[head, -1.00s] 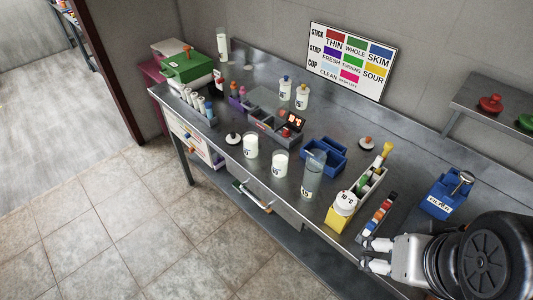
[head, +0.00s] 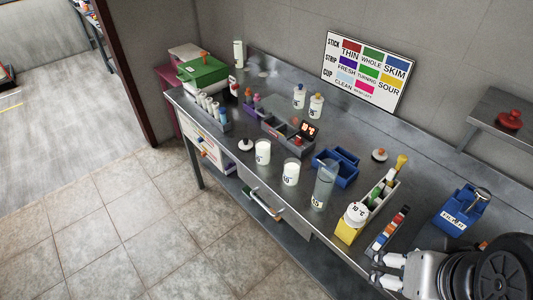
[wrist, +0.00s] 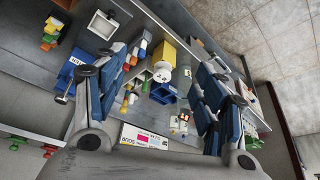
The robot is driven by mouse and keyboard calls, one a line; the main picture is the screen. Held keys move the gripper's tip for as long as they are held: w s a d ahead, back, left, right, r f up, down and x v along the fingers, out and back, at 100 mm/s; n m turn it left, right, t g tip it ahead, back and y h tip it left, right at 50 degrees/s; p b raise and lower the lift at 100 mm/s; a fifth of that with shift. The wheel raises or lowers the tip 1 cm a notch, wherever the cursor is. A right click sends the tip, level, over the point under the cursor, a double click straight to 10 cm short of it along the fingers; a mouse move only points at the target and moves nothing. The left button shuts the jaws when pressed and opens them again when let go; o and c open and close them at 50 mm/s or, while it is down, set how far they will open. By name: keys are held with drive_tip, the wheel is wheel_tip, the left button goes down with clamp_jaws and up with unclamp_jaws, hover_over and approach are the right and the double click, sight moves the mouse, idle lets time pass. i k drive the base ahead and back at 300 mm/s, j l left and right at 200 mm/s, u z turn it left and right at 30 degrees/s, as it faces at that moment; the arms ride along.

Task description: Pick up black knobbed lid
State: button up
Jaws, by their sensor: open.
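My gripper (head: 376,269) is at the lower right, at the bench's front edge and well to the right of both lids. It is open and empty, with its fingers spread wide in the wrist view (wrist: 160,65). I cannot pick out either lid clearly in the wrist view.
White cups (head: 291,172), a clear cylinder (head: 325,185), a yellow-fronted caddy (head: 349,229) and a strip of coloured blocks (head: 391,229) crowd the bench front. A blue box (head: 462,208) stands near my arm. A red lid (head: 510,119) is on the shelf. The floor in front is clear.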

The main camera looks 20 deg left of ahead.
sight(245, 144)
drive_tip(key=i+j, duration=0.15)
drive_tip(key=j, duration=0.25)
drive_tip(key=i+j+z, duration=0.1)
drive_tip(key=j, duration=0.3)
drive_tip(key=i+j+z, duration=0.1)
drive_tip(key=i+j, duration=0.15)
drive_tip(key=j, duration=0.2)
drive_tip(key=i+j, duration=0.15)
drive_tip(key=j, duration=0.3)
drive_tip(key=i+j+z, duration=0.1)
drive_tip(key=j, duration=0.3)
drive_tip(key=i+j, duration=0.15)
drive_tip(key=j, duration=0.3)
drive_tip(key=i+j+z, duration=0.1)
drive_tip(key=j, duration=0.35)
